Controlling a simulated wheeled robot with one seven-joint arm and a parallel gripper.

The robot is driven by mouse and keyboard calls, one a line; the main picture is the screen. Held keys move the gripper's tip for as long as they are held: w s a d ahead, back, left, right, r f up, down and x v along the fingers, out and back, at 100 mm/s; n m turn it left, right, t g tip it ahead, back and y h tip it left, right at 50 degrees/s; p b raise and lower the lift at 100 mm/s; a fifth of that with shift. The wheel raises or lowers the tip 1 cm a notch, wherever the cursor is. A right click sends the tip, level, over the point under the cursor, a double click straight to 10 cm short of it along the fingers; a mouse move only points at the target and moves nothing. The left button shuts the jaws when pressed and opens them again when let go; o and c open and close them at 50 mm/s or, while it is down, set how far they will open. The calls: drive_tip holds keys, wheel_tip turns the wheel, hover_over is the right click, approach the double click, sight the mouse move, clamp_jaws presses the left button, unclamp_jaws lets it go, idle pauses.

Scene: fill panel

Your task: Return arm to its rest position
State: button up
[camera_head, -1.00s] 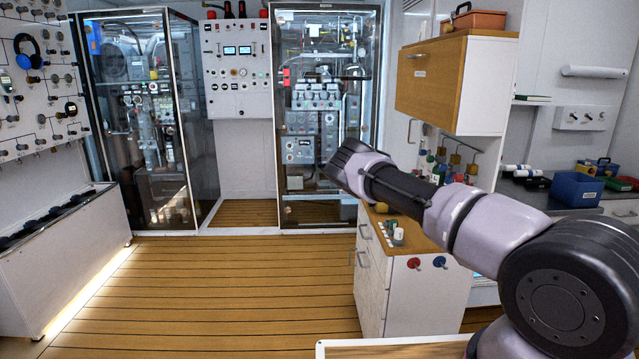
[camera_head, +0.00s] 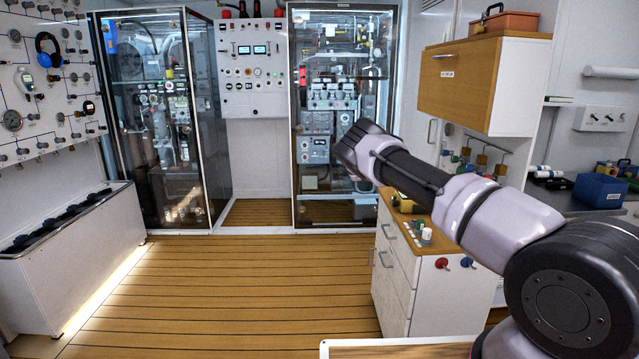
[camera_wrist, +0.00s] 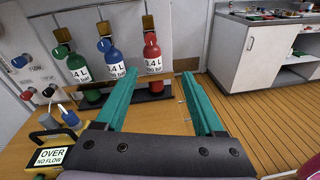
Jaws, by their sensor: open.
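My arm reaches in from the lower right of the head view, stretched toward the upper left. Its end (camera_head: 362,147) stands in front of the right glass cabinet, above the wooden counter; the fingers cannot be made out there. In the wrist view my gripper (camera_wrist: 160,84) shows two teal fingers spread apart, with nothing held between them. Beyond the fingers stand a red bottle (camera_wrist: 152,62), a blue bottle (camera_wrist: 111,62) and a green bottle (camera_wrist: 64,62) in a dark rack on the wooden counter.
A yellow device marked "OVER NO FLOW" (camera_wrist: 52,155) sits close at the gripper's left. A wall cupboard (camera_head: 460,85) hangs above the counter (camera_head: 440,238). Glass cabinets (camera_head: 160,120) stand at the back. The plank floor (camera_head: 230,290) is clear.

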drive_tip(key=s+d+r+m+y, duration=0.2)
drive_tip(key=s+r+m+y, duration=0.35)
drive_tip(key=s+r, duration=0.25)
drive_tip(key=s+d+r+m+y, duration=0.3)
drive_tip(key=s+r+m+y, duration=0.25)
drive_tip(key=s+r, duration=0.2)
drive_tip(key=s+a+r+m+t+y, duration=0.25)
drive_tip(key=s+a+r, duration=0.25)
drive_tip(key=s, duration=0.5)
drive_tip(key=s+a+r+m+t+y, duration=0.2)
drive_tip(key=s+a+r+y, duration=0.3)
drive_tip(key=s, duration=0.4)
drive_tip(key=s+a+r+m+t, duration=0.1)
drive_tip(key=s+a+m+t, duration=0.3)
drive_tip(key=s, duration=0.9)
drive_tip(key=shift+s+a, duration=0.35)
drive_tip(key=shift+a, duration=0.9)
drive_tip(key=shift+c, duration=0.2)
